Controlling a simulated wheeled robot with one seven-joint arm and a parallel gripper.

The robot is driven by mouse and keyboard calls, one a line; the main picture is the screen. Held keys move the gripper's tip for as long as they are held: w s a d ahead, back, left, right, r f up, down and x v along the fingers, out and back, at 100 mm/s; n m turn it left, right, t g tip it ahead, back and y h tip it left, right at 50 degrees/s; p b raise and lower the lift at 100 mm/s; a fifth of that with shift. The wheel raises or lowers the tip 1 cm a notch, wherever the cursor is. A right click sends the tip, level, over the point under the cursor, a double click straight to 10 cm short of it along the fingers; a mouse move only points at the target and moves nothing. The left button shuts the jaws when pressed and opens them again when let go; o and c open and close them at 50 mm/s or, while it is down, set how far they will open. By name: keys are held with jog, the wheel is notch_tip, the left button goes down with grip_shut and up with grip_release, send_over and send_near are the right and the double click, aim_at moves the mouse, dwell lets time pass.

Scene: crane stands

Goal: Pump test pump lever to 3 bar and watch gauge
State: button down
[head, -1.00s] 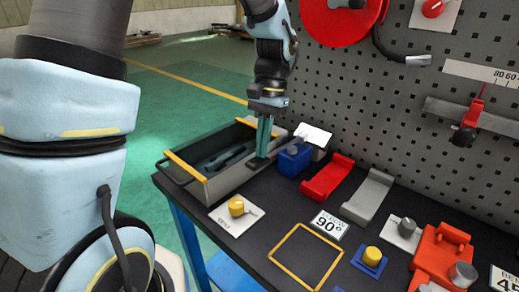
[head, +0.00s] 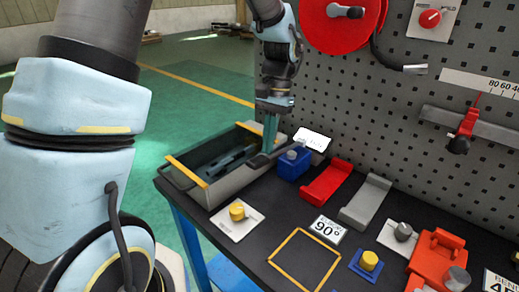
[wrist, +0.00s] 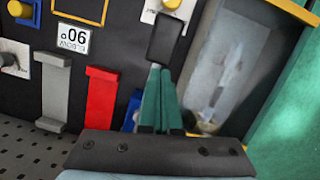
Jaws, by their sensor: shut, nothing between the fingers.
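The test pump appears to be the blue block (head: 291,165) with a grey knob on top, at the back of the bench. A dark flat lever pad (head: 260,161) lies to its left, by the wall of the grey tray. My gripper (head: 269,148) points down right at this pad, its green fingers together and empty. In the wrist view the pad (wrist: 165,40) shows just beyond the fingertips (wrist: 157,75); I cannot tell if they touch. A white display (head: 313,139), perhaps the gauge, stands behind the blue block; its reading is too small to make out.
An open grey tray (head: 231,187) with yellow ends stands left of the pump. Red (head: 327,182) and grey (head: 366,202) cradles stand to the right. A yellow knob on a white plate (head: 237,213) is in front. A perforated panel (head: 400,108) rises behind.

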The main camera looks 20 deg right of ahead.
jog(key=b+v, duration=0.2)
jog(key=v, duration=0.8)
jog(key=shift+r, duration=0.4)
dwell(0.4)
jog(key=w+a+f+n+t+h, duration=0.1)
jog(key=a+f+n, duration=0.15)
jog(key=a, duration=0.55)
jog(key=w+a+f+n+h, duration=0.15)
jog(key=a+f, duration=0.25)
jog(key=a, duration=0.5)
jog(key=s+a+f+n+t, duration=0.1)
jog(key=s+a+f+n, duration=0.1)
jog(key=a, duration=0.4)
jog(key=s+a+f+n+t, duration=0.1)
jog(key=s+a+f+n, duration=0.1)
jog(key=a, duration=0.4)
jog(key=shift+s+a+f+n, duration=0.15)
jog(key=shift+s+f+n, duration=0.15)
jog(key=shift+s+f, duration=0.1)
jog(key=shift+w, duration=0.1)
